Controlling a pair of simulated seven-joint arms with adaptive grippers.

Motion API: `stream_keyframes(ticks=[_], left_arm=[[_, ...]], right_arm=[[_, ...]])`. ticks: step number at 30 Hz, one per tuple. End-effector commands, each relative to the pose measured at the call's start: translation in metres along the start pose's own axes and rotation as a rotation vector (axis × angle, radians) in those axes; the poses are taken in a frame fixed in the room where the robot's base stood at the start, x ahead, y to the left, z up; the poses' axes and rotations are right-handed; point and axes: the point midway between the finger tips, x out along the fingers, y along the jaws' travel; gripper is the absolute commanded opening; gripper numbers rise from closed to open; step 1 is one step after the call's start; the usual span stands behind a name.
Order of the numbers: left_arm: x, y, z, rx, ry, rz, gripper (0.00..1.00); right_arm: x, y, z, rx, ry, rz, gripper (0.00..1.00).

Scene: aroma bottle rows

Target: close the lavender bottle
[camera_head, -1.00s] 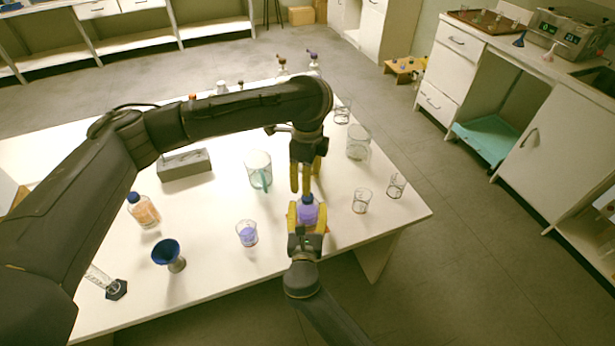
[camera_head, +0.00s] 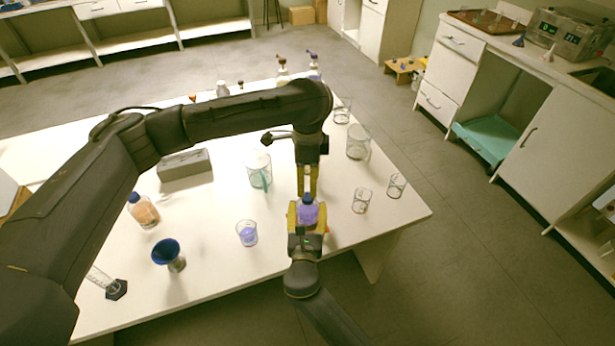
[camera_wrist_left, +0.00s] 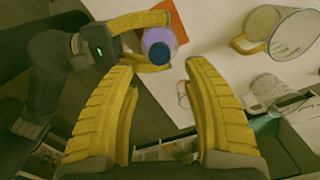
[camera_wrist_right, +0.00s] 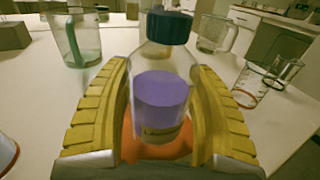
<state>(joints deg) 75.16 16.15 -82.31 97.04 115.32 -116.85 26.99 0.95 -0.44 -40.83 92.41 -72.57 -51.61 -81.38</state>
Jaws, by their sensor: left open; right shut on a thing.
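The lavender bottle (camera_head: 308,212) is clear, with purple liquid and a dark blue-green cap (camera_wrist_right: 169,27) seated on its neck; how tight the cap is cannot be seen. My right gripper (camera_head: 307,209) is shut on the bottle's body and holds it upright near the table's front right edge. The bottle body also shows in the right wrist view (camera_wrist_right: 160,100). My left gripper (camera_head: 308,190) is open and empty, pointing down just above the cap. In the left wrist view the cap (camera_wrist_left: 160,53) lies near the gap between its fingertips, apart from them.
An orange-red mat (camera_wrist_left: 177,18) lies under the bottle. A small beaker with purple liquid (camera_head: 247,234), a blue funnel (camera_head: 167,252) and an orange bottle (camera_head: 143,211) stand to the left. Empty beakers (camera_head: 361,201) stand close on the right. A jug (camera_head: 259,170) is behind.

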Motion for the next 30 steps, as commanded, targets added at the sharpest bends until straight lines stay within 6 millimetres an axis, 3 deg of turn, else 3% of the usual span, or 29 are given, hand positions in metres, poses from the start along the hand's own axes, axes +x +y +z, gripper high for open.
stream_keyframes(ticks=[16, 30], left_arm=[[0.062, 0.001, 0.0, -0.001, 0.001, 0.003, 0.5], [0.075, 0.0, 0.0, 0.0, 0.0, 0.001, 0.5]], right_arm=[[0.0, 0.0, 0.0, -0.001, 0.0, -0.001, 0.0], [0.0, 0.0, 0.0, -0.001, 0.0, 0.0, 0.0]])
